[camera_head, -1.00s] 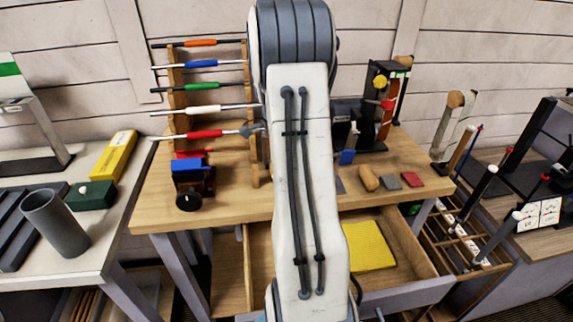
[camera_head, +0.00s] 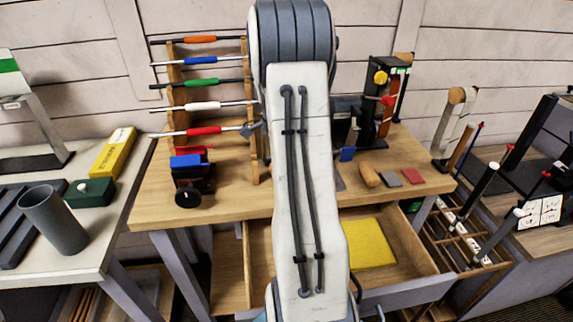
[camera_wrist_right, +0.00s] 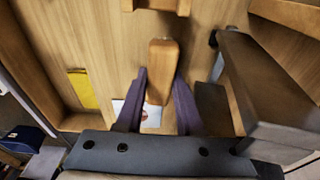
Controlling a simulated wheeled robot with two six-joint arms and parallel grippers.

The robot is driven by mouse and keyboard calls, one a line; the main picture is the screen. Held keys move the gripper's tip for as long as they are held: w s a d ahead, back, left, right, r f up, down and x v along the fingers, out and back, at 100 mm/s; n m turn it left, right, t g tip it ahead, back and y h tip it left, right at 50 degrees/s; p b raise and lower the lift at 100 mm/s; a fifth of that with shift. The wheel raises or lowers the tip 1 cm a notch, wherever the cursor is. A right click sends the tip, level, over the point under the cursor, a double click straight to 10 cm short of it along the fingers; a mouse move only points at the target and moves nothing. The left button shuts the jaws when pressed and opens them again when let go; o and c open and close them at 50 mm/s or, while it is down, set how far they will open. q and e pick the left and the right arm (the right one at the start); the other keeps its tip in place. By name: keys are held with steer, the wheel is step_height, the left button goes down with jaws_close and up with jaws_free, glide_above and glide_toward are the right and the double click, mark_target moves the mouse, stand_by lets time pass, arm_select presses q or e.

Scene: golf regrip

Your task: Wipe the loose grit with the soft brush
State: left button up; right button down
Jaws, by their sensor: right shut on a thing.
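In the right wrist view my right gripper (camera_wrist_right: 158,97) is shut on a wooden-handled thing (camera_wrist_right: 162,60), which sits between its two dark purple fingers. It looks like the handle of the soft brush. Its bristles cannot be made out. In the head view a large white arm link of mine covers the middle of the bench, and the right gripper is hidden there. I cannot make out the loose grit in any view. My left gripper is not in view.
The wooden bench (camera_head: 225,212) carries a rack of coloured grips (camera_head: 175,95), a small vise (camera_head: 190,175), a wooden piece (camera_head: 369,176) and small blocks. Its open drawer (camera_head: 415,262) holds a yellow pad (camera_head: 370,243). A grey cup (camera_head: 55,218) stands on the left table.

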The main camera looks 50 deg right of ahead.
steer(key=shift+f, duration=0.3)
steer(key=shift+s+a+r+b, duration=0.15)
steer(key=shift+s+a+b, duration=0.45)
steer(key=shift+s+a, duration=0.8)
steer(key=shift+s+d, duration=0.1)
steer(key=shift+s, duration=0.05)
steer(key=shift+w+d+f+p, duration=0.2)
steer(key=shift+w+d+p, duration=0.4)
steer(key=shift+w+d, duration=0.35)
steer(key=shift+w+d+f, duration=0.1)
steer(key=shift+w+d, duration=0.15)
steer(key=shift+w, duration=0.25)
steer(key=shift+w+f, duration=0.1)
